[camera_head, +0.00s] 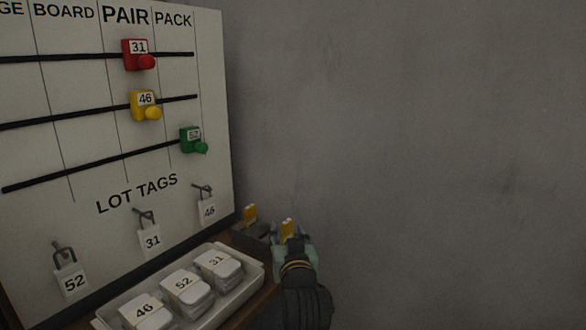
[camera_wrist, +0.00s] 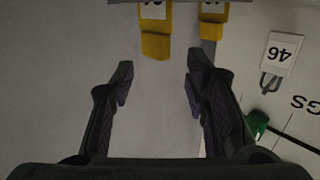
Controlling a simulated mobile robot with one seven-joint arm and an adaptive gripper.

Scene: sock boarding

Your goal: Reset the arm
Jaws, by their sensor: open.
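My gripper (camera_wrist: 158,80) is open and empty in the wrist view, its two dark fingers spread over grey wall. In the head view my gripper (camera_head: 290,240) is at the lower middle, beside the right end of the tray and right of the board; its fingers are hard to make out there. Two yellow pieces with pale labels lie beyond the fingertips in the wrist view, one nearer (camera_wrist: 155,45) and one to its right (camera_wrist: 212,30). In the head view one yellow piece (camera_head: 250,213) stands in a dark holder and another (camera_head: 287,228) shows right by my gripper.
A white board (camera_head: 90,115) at left carries red (camera_head: 136,56), yellow (camera_head: 146,106) and green (camera_head: 192,140) sliders on black rails. Lot tags 52 (camera_head: 73,280), 31 (camera_head: 151,239) and 46 (camera_head: 208,210) hang below. A tray (camera_head: 255,275) holds three numbered packs. The right side is bare wall.

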